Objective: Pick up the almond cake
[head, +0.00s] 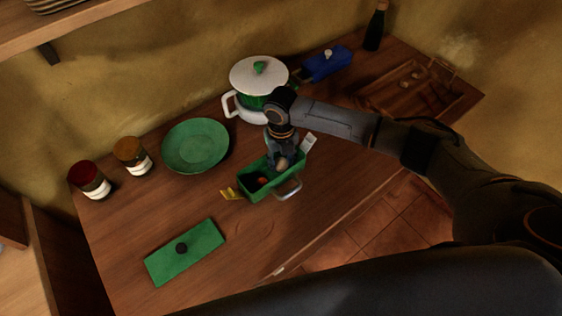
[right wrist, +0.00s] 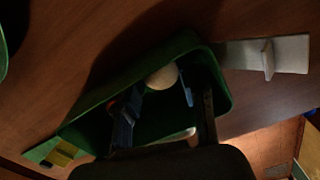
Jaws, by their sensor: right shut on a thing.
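A small green box (head: 257,193) stands open on the wooden counter; its green walls also show in the right wrist view (right wrist: 90,112). My right gripper (head: 279,161) points down into it. A pale tan rounded piece, which looks like the almond cake (head: 283,165), sits at the fingertips. In the right wrist view the pale piece (right wrist: 162,77) lies between the fingers of my right gripper (right wrist: 160,92), which is shut on it. A small red thing (head: 262,181) lies in the box beside the gripper. My left gripper is not in view.
A green lid with a black knob (head: 208,238) lies left of the box. A green plate (head: 195,146), two jars (head: 131,154), a white lidded pot (head: 258,78), a blue box (head: 326,65) and a wooden tray (head: 445,103) stand around. The counter's front edge is close.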

